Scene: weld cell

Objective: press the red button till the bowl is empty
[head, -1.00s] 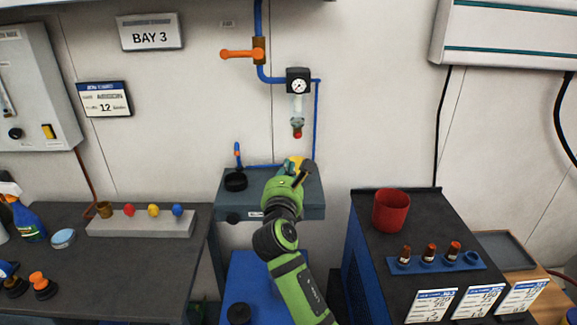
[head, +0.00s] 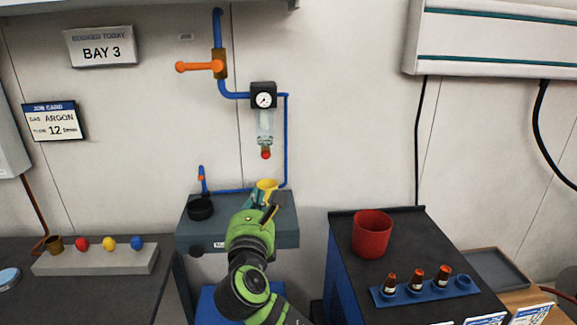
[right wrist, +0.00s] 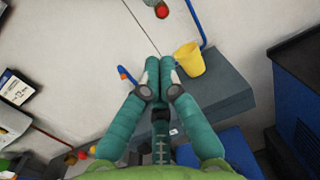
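The red button (head: 266,154) is at the lower end of the clear bowl (head: 265,123), which hangs under a black gauge unit (head: 263,97) on the wall. The bowl looks pale; I cannot tell its liquid level. The button also shows at the top of the right wrist view (right wrist: 162,11). My right gripper (head: 268,210) is below the button and apart from it. In the right wrist view its two fingers (right wrist: 160,64) lie together with nothing seen between them. A yellow cup (right wrist: 189,59) stands just right of the fingertips, below the button. My left gripper is not in view.
The cup stands on a grey wall shelf (head: 286,233) with a black round dish (head: 200,208). Blue pipe (head: 286,140) runs right of the bowl. An orange-handled valve (head: 200,67) is above. A red container (head: 372,234) and small bottles stand on the right cabinet.

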